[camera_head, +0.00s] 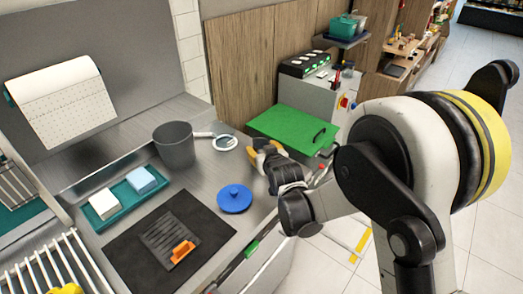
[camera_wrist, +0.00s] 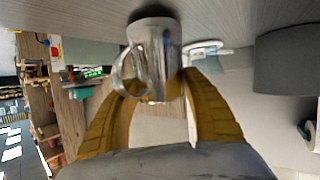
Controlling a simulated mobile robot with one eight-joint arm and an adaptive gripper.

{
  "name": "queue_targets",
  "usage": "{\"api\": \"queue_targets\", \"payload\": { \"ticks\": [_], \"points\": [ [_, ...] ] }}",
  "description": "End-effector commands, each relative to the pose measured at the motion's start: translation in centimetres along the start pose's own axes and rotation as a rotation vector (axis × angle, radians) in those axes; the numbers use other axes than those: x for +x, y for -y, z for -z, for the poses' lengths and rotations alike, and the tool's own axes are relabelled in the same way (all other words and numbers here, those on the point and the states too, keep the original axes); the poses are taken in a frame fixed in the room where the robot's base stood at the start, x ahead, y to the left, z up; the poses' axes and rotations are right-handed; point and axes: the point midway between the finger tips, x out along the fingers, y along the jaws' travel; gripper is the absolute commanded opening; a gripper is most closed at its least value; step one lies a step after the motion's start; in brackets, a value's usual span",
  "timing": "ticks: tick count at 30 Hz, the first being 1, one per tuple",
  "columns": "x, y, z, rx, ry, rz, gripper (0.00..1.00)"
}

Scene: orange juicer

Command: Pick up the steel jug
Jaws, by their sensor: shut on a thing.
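The steel jug (camera_wrist: 155,50) is shiny and grey, with a looped handle (camera_wrist: 124,72) on its left side in the wrist view. My gripper (camera_wrist: 158,86) has its two yellow fingers on either side of the jug, shut on it. In the head view my gripper (camera_head: 264,152) is over the right edge of the steel counter (camera_head: 220,172), and the jug is mostly hidden by the fingers. The jug's base points to the counter at the top of the wrist view. I cannot tell whether it touches the counter.
A green board (camera_head: 290,127) lies behind my gripper. A grey bin (camera_head: 174,147), a white ring-shaped item (camera_head: 225,142) and a blue lid (camera_head: 234,198) stand to the left. A teal tray (camera_head: 127,205) with sponges and a black mat (camera_head: 135,254) are further left.

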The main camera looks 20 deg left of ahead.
Motion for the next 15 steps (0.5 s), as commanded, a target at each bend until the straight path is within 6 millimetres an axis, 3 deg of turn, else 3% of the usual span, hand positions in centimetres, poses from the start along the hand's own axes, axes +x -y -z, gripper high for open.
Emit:
{"api": "queue_targets", "payload": {
  "ticks": [10, 15],
  "points": [
    [-1.4, -0.3, 3.3, 0.000, -0.001, 0.000, 0.15],
    [-3.2, -1.5, 3.6, 0.001, -0.001, -0.002, 0.15]
  ]
}}
